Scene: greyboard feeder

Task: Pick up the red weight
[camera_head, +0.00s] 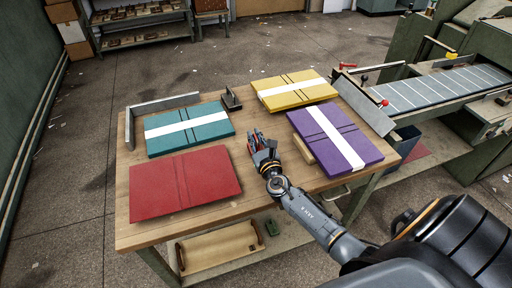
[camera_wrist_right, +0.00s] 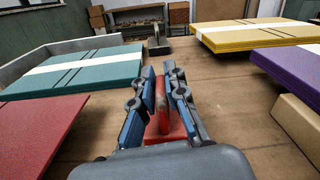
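The red weight (camera_wrist_right: 162,112) stands on the wooden table, a red block with a thin upright part. It shows between the fingers of my right gripper (camera_wrist_right: 161,72) in the right wrist view. In the head view my right gripper (camera_head: 262,136) is low over the middle of the table, with a little red between its fingers. The fingers are on either side of the weight's upright part, with hardly any gap. Whether they press on it I cannot tell. Much of the weight is hidden by the gripper. My left gripper is in neither view.
Stacks of teal (camera_head: 190,131), red (camera_head: 184,182), yellow (camera_head: 294,90) and purple (camera_head: 308,128) boards lie around the gripper on the table (camera_head: 130,234). A dark metal piece (camera_head: 231,99) stands at the back. A feeder conveyor (camera_head: 440,88) is at the right.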

